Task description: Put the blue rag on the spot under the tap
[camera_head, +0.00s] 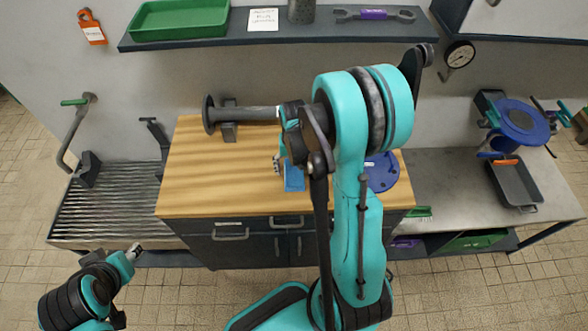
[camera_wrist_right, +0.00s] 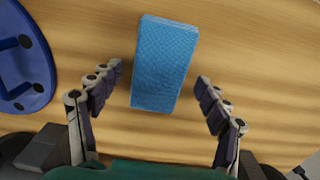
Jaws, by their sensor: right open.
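The blue rag (camera_head: 293,178) is a folded rectangle lying flat on the wooden worktop (camera_head: 215,180). It also shows in the right wrist view (camera_wrist_right: 165,62). My right gripper (camera_head: 281,163) is above the worktop at the rag, partly hidden by its own arm. In the wrist view its open fingers (camera_wrist_right: 160,76) stand either side of the rag's near part, with gaps to both sides. The tap (camera_head: 77,130), a bent grey pipe with a green handle, is on the wall at left above a ribbed metal drainboard (camera_head: 110,210). My left gripper (camera_head: 136,249) is low at left, small, its jaws unclear.
A grey flanged pipe (camera_head: 245,113) lies at the worktop's back. A round blue flange (camera_head: 382,174) is right of the rag. A dark block (camera_head: 88,170) sits below the tap. A shelf (camera_head: 240,40) overhangs the back. The worktop's left part is clear.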

